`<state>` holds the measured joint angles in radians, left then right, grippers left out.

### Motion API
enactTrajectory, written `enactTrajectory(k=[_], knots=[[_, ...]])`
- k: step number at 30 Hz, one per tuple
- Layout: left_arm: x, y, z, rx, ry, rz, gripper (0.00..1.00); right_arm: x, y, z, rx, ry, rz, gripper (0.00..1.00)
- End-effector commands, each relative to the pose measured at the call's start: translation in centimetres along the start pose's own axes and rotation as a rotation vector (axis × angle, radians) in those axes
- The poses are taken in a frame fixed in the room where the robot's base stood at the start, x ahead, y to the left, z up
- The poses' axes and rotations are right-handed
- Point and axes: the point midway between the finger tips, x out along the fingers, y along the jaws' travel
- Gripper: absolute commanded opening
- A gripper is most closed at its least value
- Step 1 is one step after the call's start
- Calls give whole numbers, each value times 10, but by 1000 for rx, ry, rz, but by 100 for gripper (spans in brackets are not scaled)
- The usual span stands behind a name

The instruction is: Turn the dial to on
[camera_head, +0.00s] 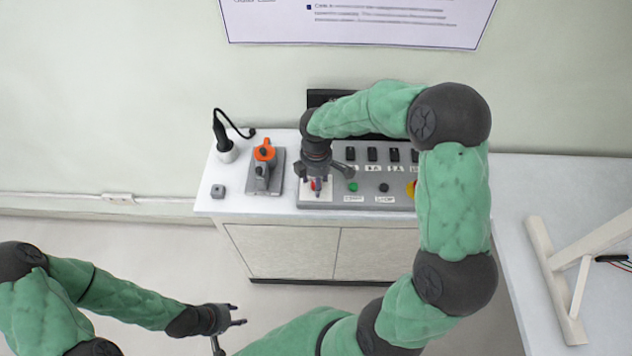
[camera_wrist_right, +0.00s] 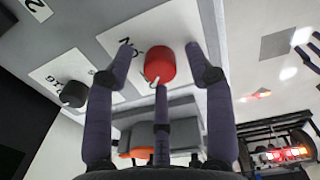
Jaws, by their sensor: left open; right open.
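The red round dial (camera_wrist_right: 160,61) with a white pointer mark sits on a white label plate on the grey control panel (camera_wrist_right: 105,42). In the head view the dial (camera_head: 316,185) is mostly hidden by my right gripper (camera_head: 317,184), which is above it, pointing down. In the wrist view my right gripper's (camera_wrist_right: 160,65) fingers are open and spread around the dial, one on each side and a third near the pointer. I cannot tell whether any finger touches it. Lettering by the dial is partly covered. My left gripper (camera_head: 236,318) is open and empty, low and away from the panel.
A black knob (camera_wrist_right: 74,94) shows beside the dial in the wrist view. The panel has a green button (camera_head: 353,187) and several black switches. An orange-handled device (camera_head: 264,152) stands left of the panel, with a black tool in a holder (camera_head: 226,150) beyond. A white frame (camera_head: 556,280) is at right.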

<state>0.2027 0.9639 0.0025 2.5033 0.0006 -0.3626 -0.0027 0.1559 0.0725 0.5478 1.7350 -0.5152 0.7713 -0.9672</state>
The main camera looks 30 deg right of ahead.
Motion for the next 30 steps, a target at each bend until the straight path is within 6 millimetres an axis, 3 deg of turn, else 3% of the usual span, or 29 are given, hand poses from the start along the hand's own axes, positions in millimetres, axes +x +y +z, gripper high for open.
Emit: enactTrajectory(k=[9,15,30], knots=[[0,0,0,0,0,0,43,2,0,0,0,0,0,54],[0,0,0,0,0,0,43,2,0,0,0,0,0,0],[-1,0,0,0,0,0,43,2,0,0,92,-3,-1,0]])
